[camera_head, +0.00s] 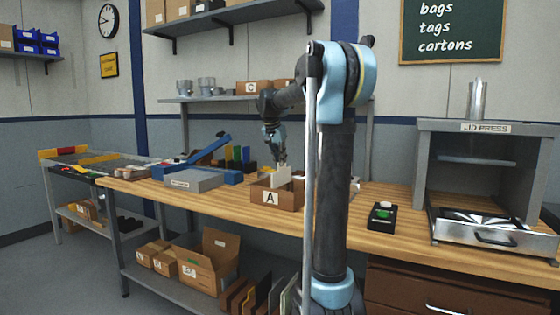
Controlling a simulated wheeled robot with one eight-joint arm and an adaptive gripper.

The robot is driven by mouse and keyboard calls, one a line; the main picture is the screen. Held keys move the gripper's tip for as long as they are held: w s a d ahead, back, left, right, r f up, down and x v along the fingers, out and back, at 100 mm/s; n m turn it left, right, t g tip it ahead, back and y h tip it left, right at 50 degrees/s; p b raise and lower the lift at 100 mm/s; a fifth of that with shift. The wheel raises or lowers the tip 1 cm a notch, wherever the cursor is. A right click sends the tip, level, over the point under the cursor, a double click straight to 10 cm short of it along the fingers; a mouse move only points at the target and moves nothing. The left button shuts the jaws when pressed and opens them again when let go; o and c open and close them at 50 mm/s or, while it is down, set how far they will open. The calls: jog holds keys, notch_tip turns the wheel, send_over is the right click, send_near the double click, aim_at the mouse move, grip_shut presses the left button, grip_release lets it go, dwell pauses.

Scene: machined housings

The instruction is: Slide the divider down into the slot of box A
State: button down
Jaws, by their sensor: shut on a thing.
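Box A (270,196) is a brown open-topped box with a white "A" label on its front, standing on the wooden workbench. My gripper (281,160) is above box A, pointing down, and is shut on a pale divider (283,174). The divider is upright and its lower part is hidden behind the front wall of box A. I cannot tell whether its lower edge is in the slot. The slot is hidden from this view. My arm's column stands in front of the right side of the box.
A grey block (194,180) and a blue sloped fixture (200,155) lie left of the box. Coloured upright panels (238,155) stand behind. A black button unit (381,216) and the lid press (486,170) are at right. The bench (235,207) is bare in front.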

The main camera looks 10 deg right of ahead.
aim_at(279, 170)
jog(key=shift+f, duration=3.35)
jog(key=c, duration=1.7)
grip_release()
jog(key=shift+o, duration=0.2)
jog(key=v, duration=1.2)
jog(key=shift+s+f, duration=0.1)
jog(key=shift+f, duration=0.05)
